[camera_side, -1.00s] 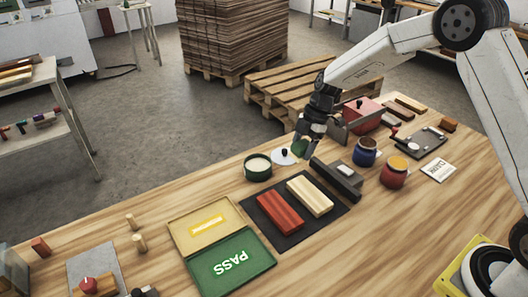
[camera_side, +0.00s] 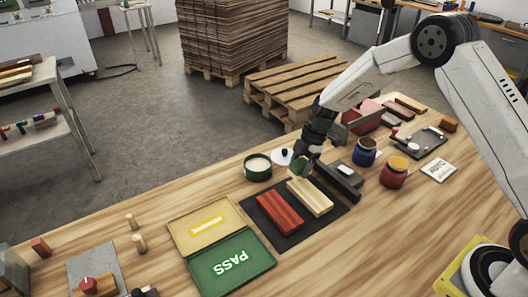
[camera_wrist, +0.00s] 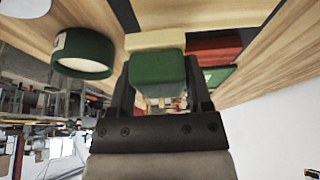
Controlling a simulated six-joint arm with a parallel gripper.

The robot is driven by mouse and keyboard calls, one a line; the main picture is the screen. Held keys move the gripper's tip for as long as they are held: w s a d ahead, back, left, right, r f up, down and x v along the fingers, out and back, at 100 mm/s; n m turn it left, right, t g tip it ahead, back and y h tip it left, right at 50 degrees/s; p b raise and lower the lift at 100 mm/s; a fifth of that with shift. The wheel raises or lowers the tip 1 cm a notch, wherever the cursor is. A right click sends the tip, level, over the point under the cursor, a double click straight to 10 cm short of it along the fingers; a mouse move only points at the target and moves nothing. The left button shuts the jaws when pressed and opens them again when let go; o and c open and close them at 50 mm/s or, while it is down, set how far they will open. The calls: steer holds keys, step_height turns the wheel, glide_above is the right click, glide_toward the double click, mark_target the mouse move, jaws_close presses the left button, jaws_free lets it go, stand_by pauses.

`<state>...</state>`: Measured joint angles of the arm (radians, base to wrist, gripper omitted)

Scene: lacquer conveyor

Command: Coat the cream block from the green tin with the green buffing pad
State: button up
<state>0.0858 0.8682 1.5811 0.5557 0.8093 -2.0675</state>
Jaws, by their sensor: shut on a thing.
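My gripper (camera_side: 302,164) is shut on the green buffing pad (camera_wrist: 157,68), which fills the middle of the wrist view. In the side view the pad (camera_side: 296,170) is low at the far end of the cream block (camera_side: 311,198). I cannot tell whether it touches the block. The cream block lies on a dark mat (camera_side: 292,233), and its edge shows just beyond the pad in the wrist view (camera_wrist: 150,40). The green tin (camera_side: 257,172) stands open, with pale contents, left of my gripper. It also shows in the wrist view (camera_wrist: 83,65).
A red striped block (camera_side: 279,213) lies beside the cream block. A dark bar (camera_side: 336,181) stands close on the right. Blue (camera_side: 364,155) and red (camera_side: 394,175) pots stand further right. A green PASS case (camera_side: 231,265) lies open in front.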

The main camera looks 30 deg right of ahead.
mark_target(318, 206)
step_height(318, 206, down, 4)
steer(key=shift+r, duration=0.25)
steer(key=shift+s+f, duration=0.1)
steer(key=shift+s, duration=4.95)
steer(key=shift+w, duration=5)
steer(key=shift+w+r, duration=0.1)
steer(key=shift+r, duration=3.95)
